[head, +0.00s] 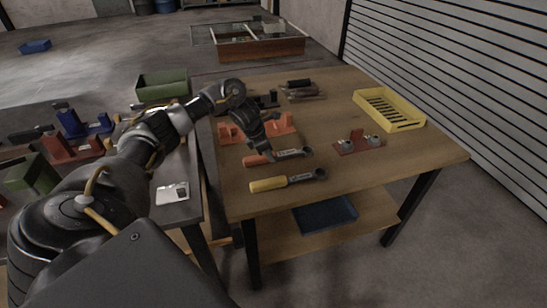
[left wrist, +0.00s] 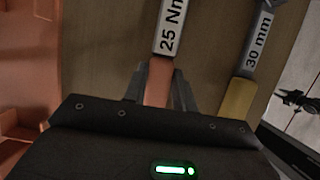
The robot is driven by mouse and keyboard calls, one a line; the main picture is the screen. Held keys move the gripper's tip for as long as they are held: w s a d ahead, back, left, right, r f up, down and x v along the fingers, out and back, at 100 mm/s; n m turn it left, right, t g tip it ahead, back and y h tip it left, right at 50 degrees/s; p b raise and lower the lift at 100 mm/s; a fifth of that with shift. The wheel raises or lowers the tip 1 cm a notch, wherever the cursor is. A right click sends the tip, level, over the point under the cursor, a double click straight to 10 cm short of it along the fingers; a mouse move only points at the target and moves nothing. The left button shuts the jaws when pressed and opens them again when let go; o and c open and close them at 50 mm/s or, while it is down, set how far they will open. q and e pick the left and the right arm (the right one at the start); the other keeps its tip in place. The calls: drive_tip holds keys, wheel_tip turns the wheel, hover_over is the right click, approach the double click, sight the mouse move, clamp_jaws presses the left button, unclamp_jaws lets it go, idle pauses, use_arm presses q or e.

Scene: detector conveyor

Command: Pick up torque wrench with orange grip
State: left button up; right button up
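The torque wrench with the orange grip (head: 256,160) lies on the wooden table, its metal head pointing right. In the left wrist view its orange grip (left wrist: 159,88) sits between my left gripper's (left wrist: 160,78) fingers, with no clear gap on either side, so the gripper looks shut on it. The label on its shaft reads 25 Nm. In the head view my left gripper (head: 266,152) reaches down over the grip and hides part of it. A similar wrench with a yellow grip (head: 268,184) lies just in front; its label reads 30 mm. My right gripper is not identifiable.
An orange-red holder (head: 281,125) stands just behind the wrench. A red plate with metal parts (head: 358,146) and a yellow slotted tray (head: 389,108) lie to the right. Dark tools (head: 299,90) lie at the back. The front right tabletop is clear.

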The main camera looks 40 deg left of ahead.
use_arm(q)
clamp_jaws()
drive_tip(key=shift+r, duration=0.2)
